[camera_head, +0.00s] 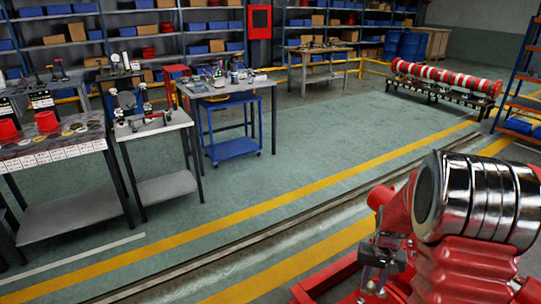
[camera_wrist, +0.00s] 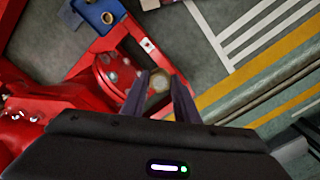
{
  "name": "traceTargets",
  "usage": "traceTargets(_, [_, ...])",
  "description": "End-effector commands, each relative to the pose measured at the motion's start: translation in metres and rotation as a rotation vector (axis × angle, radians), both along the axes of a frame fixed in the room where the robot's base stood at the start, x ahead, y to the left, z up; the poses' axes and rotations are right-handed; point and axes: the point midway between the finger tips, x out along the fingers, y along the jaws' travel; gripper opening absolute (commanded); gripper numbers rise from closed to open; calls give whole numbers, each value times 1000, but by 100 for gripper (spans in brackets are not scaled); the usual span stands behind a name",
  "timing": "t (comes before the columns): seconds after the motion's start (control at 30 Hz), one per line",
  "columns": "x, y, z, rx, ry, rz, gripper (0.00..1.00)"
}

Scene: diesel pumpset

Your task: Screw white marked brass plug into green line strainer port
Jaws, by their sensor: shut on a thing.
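My gripper (camera_wrist: 161,85) shows in the wrist view, with its two dark fingers closed on a small brass-coloured plug (camera_wrist: 158,82). The plug has a pale round face and sits between the fingertips. Much of its side is hidden by the fingers, and I cannot make out a white mark clearly. No green line strainer or port can be made out in either view. I cannot clearly make out the gripper in the head view.
A red bolted flange (camera_wrist: 108,75) lies just left of the fingers in the wrist view. A blue box (camera_wrist: 98,14) is at its top left. In the head view, worktables (camera_head: 160,125) and a blue trolley (camera_head: 232,147) stand beyond open green floor (camera_head: 310,150).

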Motion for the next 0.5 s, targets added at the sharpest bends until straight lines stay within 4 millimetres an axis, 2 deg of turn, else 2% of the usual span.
traceTargets(0.03, [12, 14, 12, -2, -6, 32, 0])
traceTargets(0.3, [54, 85, 61, -2, -5, 184, 0])
traceTargets(0.5, [73, 143, 91, -1, -4, 295, 0])
